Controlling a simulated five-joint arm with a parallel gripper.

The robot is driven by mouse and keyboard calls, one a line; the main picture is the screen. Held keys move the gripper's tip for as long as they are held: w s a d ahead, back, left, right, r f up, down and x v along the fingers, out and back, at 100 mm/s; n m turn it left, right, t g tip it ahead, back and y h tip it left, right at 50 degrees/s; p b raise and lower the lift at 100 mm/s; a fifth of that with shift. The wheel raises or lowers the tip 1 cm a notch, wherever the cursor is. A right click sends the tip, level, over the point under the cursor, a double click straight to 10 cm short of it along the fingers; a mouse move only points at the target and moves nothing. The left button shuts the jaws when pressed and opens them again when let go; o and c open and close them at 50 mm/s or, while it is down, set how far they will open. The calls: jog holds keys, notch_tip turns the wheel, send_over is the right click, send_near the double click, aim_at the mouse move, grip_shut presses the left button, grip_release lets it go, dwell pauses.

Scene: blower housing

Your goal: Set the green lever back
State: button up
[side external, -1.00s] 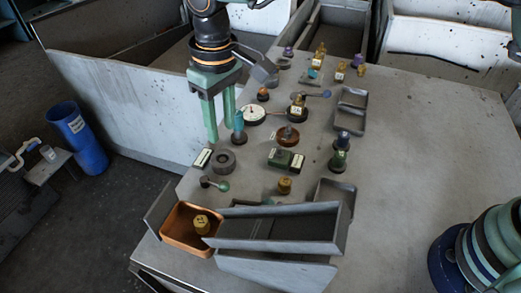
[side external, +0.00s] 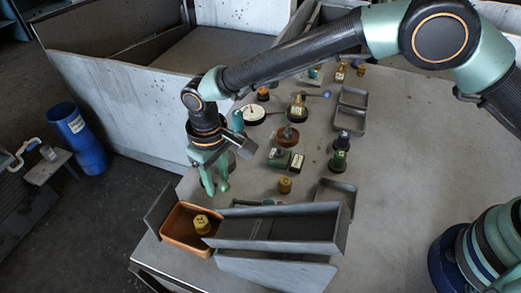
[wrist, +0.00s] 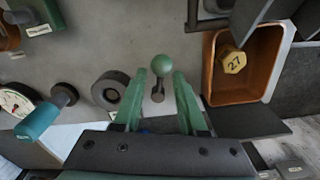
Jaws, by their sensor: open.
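The green lever (wrist: 163,62) shows in the wrist view as a green ball knob on a short dark arm, with its pivot below the knob. My gripper (wrist: 160,76) is open, with one green finger on each side of the lever and the lever between them. Narrow gaps show between the fingers and the knob; I see no clear contact. In the side view my gripper (side external: 215,188) is low over the table, left of centre, and its fingers largely hide the lever.
A copper tray (wrist: 211,85) holding a yellow piece marked 27 (wrist: 233,62) is right of the lever in the wrist view. A dark ring (wrist: 108,88) and a teal-handled knob (wrist: 45,118) are left. A grey chute (side external: 280,228) stands in front.

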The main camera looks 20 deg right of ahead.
jog(key=shift+f, duration=0.45)
grip_shut()
jog(key=shift+s+d+f, duration=0.1)
jog(key=shift+s+d, duration=0.05)
dwell(1.1)
